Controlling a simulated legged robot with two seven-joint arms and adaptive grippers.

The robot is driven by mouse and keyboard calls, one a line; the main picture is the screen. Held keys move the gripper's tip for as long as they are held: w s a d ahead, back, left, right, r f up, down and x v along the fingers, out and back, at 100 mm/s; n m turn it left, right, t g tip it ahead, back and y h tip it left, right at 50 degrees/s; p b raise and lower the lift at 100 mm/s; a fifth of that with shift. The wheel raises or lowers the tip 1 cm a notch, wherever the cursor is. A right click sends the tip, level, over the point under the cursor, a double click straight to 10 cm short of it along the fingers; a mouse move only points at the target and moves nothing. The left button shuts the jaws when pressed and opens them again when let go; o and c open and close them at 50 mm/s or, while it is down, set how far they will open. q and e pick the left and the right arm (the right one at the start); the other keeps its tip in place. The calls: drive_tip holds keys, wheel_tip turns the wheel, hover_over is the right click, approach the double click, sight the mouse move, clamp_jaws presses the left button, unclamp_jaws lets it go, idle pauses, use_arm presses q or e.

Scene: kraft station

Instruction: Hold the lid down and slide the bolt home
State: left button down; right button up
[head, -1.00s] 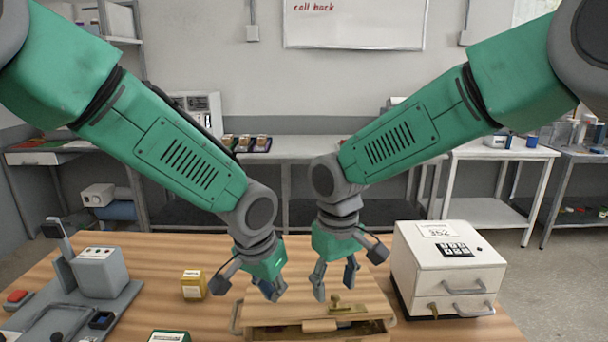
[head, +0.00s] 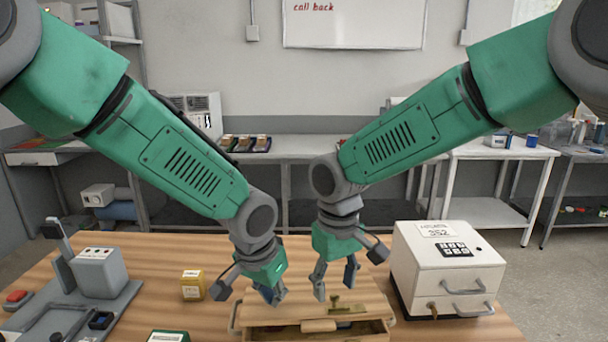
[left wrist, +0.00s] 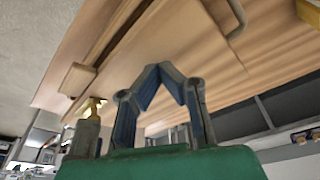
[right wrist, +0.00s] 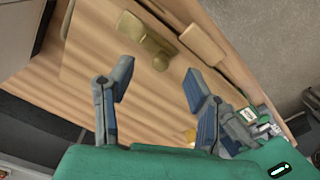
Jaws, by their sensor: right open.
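The wooden box (head: 285,312) stands at the front middle of the table. A dark gap shows along the front edge of its lid (right wrist: 85,45), beside a pale wooden block (head: 318,326). The brass bolt (head: 347,308) lies on top near the front; the right wrist view also shows this bolt (right wrist: 146,40). My left gripper (head: 271,296) is over the lid's left part, its fingertips together and empty; the left wrist view shows the closed tips (left wrist: 162,68). My right gripper (head: 335,294) is open and empty above the lid, behind the bolt. Contact with the lid is unclear.
A white cabinet (head: 445,262) with handles stands close on the right. A yellow box (head: 193,285) and a green box (head: 168,336) are to the left, with a grey fixture (head: 98,272) further left. Bare tabletop (head: 155,275) lies between fixture and yellow box.

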sight(272, 308)
use_arm(q)
drive_tip(key=shift+s+a+x, duration=0.1)
drive_tip(key=shift+s+x, duration=0.1)
drive_tip(key=shift+x, duration=0.7)
drive_tip(key=shift+s+a+x, duration=0.1)
drive_tip(key=shift+s+x, duration=0.1)
drive_tip(key=shift+x, duration=0.75)
drive_tip(key=shift+f, duration=0.1)
use_arm(e)
drive_tip(key=shift+s+f, duration=0.1)
drive_tip(key=shift+s+d+f, duration=0.1)
drive_tip(key=shift+s+f, duration=0.15)
drive_tip(key=shift+f, duration=0.85)
drive_tip(key=shift+s+f, duration=0.2)
drive_tip(key=shift+f, duration=0.9)
